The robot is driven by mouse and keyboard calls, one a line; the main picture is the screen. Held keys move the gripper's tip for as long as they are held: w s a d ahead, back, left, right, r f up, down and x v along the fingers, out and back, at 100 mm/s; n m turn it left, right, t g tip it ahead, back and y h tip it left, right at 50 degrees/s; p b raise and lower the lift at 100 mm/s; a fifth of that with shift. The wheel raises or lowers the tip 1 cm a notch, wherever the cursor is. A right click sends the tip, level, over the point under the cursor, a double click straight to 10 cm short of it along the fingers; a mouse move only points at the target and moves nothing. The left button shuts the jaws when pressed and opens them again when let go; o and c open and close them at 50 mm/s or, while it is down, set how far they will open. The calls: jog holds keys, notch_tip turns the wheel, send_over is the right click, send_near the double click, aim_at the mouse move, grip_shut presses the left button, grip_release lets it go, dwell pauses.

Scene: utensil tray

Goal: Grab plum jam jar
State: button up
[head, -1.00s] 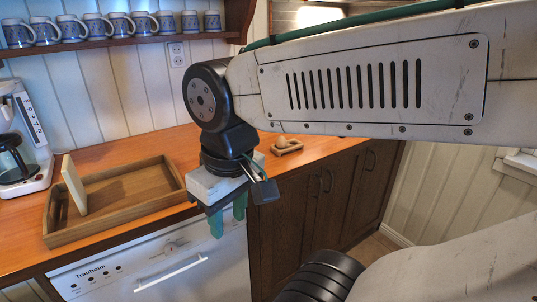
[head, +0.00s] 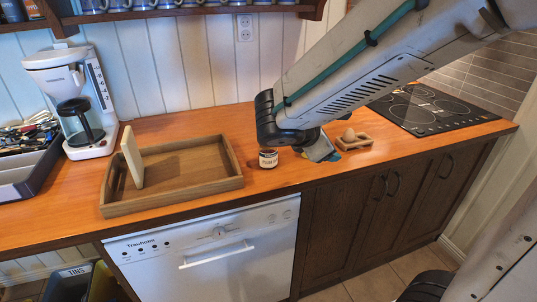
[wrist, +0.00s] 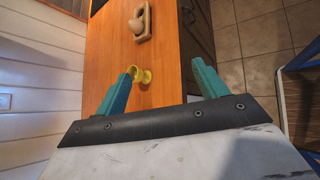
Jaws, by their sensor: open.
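A small jar (head: 268,158) with a white label and dark print stands upright on the wooden counter, just right of the wooden tray. The print is too small to read surely. My gripper (head: 322,150) is right of the jar and apart from it, partly hidden by its own wrist. In the wrist view my gripper (wrist: 165,67) has its teal fingers wide apart with nothing held. The jar does not show in the wrist view.
A yellow cup-like piece (wrist: 142,76) stands near the left finger. A wooden holder (head: 354,140) with a rounded object lies right of my gripper. The wooden tray (head: 225,185) holds an upright board (head: 132,157). A coffee maker (head: 95,142) and a cooktop (head: 435,108) flank the counter.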

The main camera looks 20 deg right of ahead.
aim_at(267, 141)
jog(key=w+a+f+n+t+y, duration=0.2)
jog(key=w+a+f+n+t, duration=0.35)
jog(key=w+a+n, duration=0.6)
jog(key=shift+n+t, duration=0.25)
jog(key=shift+n, duration=0.1)
jog(key=x, duration=0.7)
jog(key=c, duration=1.3)
